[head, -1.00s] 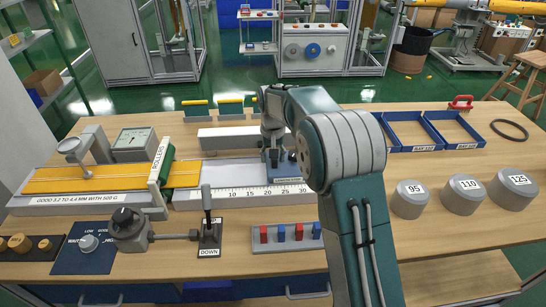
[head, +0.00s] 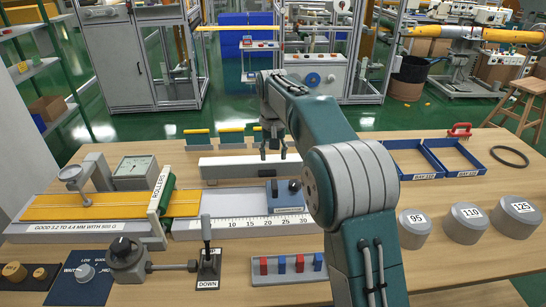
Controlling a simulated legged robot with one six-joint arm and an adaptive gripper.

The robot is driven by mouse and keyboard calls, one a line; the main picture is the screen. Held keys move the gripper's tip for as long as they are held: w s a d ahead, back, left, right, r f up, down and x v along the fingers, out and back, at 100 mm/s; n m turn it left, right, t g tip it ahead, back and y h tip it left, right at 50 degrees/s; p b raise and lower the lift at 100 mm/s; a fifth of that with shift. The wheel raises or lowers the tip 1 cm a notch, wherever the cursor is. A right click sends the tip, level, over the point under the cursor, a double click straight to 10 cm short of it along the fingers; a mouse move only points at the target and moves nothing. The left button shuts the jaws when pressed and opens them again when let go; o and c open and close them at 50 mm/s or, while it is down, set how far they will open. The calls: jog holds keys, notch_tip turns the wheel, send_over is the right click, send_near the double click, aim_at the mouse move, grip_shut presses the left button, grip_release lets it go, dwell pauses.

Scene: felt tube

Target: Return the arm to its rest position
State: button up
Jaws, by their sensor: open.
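My arm rises from the lower right of the head view and bends to the left at its grey joint. Part of the bench behind my arm is hidden.
Rollers (head: 160,198) and a yellow strip (head: 75,207) lie left. A lever (head: 207,245) and a rack of red and blue pegs (head: 288,268) stand in front. Grey weights (head: 467,222) and blue trays (head: 412,160) are right. Wood between is bare.

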jog(key=s+d+r+t, duration=0.1)
jog(key=s+d+r, duration=0.3)
jog(key=s, duration=0.5)
jog(key=s+d+r+t, duration=0.25)
jog(key=s+r, duration=0.25)
jog(key=s, duration=0.4)
jog(key=s+d+f+t, duration=0.1)
jog(key=s+f, duration=0.2)
jog(key=s, duration=0.6)
jog(key=s+d+f+t, duration=0.1)
jog(key=s+d+f, duration=0.1)
jog(key=s, duration=0.7)
jog(key=shift+s+d+f, duration=0.15)
jog(key=shift+d+f, duration=0.15)
jog(key=shift+f, duration=0.15)
